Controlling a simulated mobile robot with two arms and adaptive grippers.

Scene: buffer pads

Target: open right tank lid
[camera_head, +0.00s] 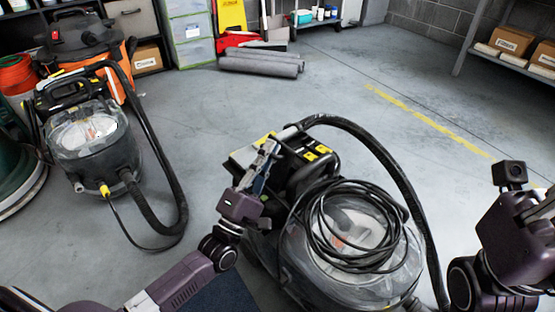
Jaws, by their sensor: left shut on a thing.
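The right cleaning machine (390,250) stands in the centre front. Its clear tank lid (400,262) looks closed, with a black cable (335,225) coiled over it. Its black and yellow top part (318,152) lies behind the tank. My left gripper (268,148) is at the left side of this top part and shut on a piece of it; its fingertips hide exactly which piece. My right gripper (541,206) is at the right edge, apart from the machine and partly cut off, so its fingers are unclear.
A similar machine (95,145) with a hose stands at the left, near an orange vacuum (120,70). Grey rolls (262,64) lie at the back. A shelf with boxes (512,40) is at the right. Open floor lies behind the right machine.

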